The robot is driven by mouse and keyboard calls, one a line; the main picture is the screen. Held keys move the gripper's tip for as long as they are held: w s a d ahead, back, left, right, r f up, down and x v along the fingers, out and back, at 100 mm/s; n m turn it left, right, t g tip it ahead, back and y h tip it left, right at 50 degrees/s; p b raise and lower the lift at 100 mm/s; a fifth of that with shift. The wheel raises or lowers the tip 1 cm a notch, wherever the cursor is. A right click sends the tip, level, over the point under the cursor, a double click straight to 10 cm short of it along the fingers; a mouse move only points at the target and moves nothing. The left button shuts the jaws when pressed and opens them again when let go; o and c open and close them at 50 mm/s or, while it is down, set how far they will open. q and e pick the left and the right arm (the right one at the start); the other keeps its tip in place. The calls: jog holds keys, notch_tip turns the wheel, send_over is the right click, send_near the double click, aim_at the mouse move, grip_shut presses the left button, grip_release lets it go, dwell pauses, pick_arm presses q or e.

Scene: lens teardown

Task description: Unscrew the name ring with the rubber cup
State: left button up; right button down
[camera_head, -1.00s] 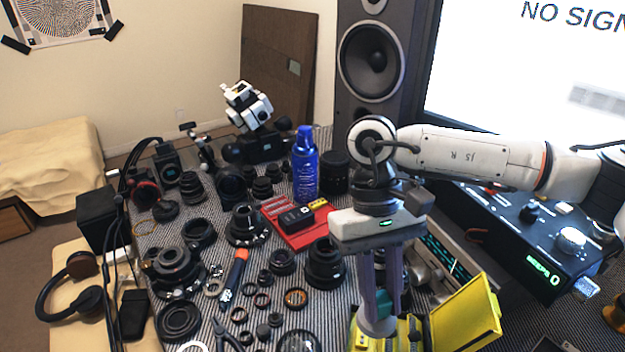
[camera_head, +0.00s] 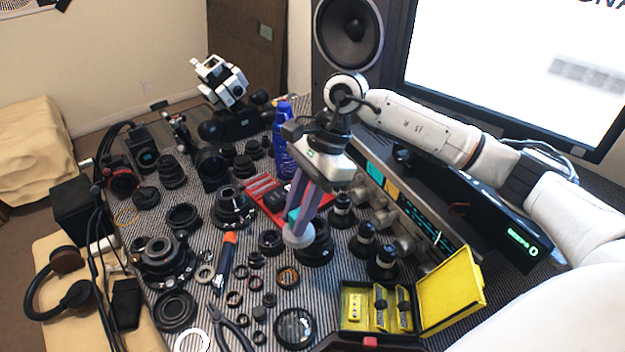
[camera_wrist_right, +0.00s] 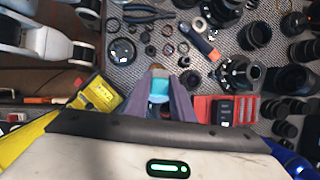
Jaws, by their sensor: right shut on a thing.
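My right gripper (camera_head: 301,218) comes in from the right and points down over the mat. It is shut on a teal piece with a pale round end, which I take to be the rubber cup (camera_head: 298,237). Its teal body also shows between the fingers in the right wrist view (camera_wrist_right: 158,86). The cup is just in front of, or over, a large black lens (camera_head: 318,251); I cannot tell if they touch. The gripper and cup partly cover that lens. I cannot make out a name ring on it. My left gripper is not in view.
An open yellow case (camera_head: 352,308) with small parts stands at the front right. Several dark lens parts, pliers (camera_head: 232,334) and an orange-tipped tool (camera_head: 228,258) lie to the left. A red tray (camera_head: 268,200) and blue bottle (camera_head: 284,150) stand behind. An instrument (camera_head: 440,245) borders the right.

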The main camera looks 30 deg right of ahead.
jog(key=shift+w+d+f+m+t+h+b, duration=0.2)
jog(key=shift+w+d+f+m+t, duration=0.35)
jog(key=shift+d+m, duration=0.6)
jog(key=shift+w+d+f+m+t+h+b, duration=0.2)
jog(key=shift+w+d+f+m+t, duration=0.35)
jog(key=shift+m, duration=0.9)
jog(key=shift+w+d+f+m+t+h+b, duration=0.1)
jog(key=shift+w+d+f+m+t+b, duration=0.35)
jog(key=shift+d+m, duration=0.75)
jog(key=shift+w, duration=0.2)
jog(key=shift+a, duration=0.1)
jog(key=shift+f, duration=0.1)
jog(key=shift+f+b, duration=0.5)
jog(key=shift+b, duration=0.1)
